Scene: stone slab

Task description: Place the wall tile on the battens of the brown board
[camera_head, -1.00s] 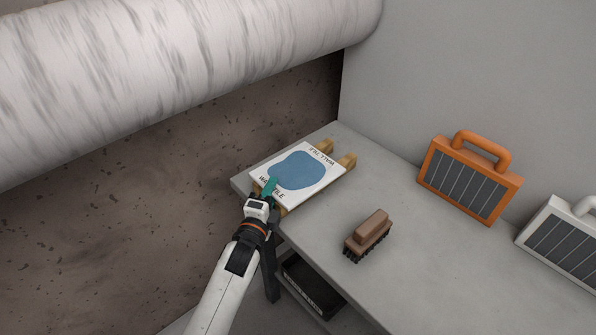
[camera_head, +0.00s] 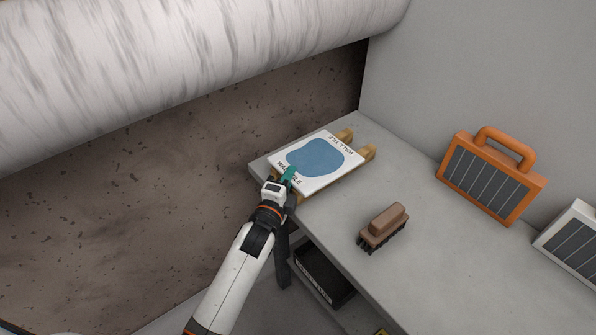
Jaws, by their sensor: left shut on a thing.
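The wall tile (camera_head: 331,174) is a white flat square with a blue patch and "WALL TILE" lettering. It lies over two wooden battens (camera_head: 367,154), whose ends stick out past its far right edge. The brown board itself cannot be made out under the tile. My left gripper (camera_head: 287,178) is at the tile's near left edge, its green fingertips shut on that edge. Whether the tile rests fully on the battens or is held slightly above them, I cannot tell. My right gripper is not in view.
The grey stone slab (camera_head: 335,222) carries a brown brush (camera_head: 383,228) right of the tile. An orange panel lamp with a handle (camera_head: 489,178) and a white one (camera_head: 574,243) stand along the wall. A dark box (camera_head: 322,274) sits below. The slab between tile and brush is clear.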

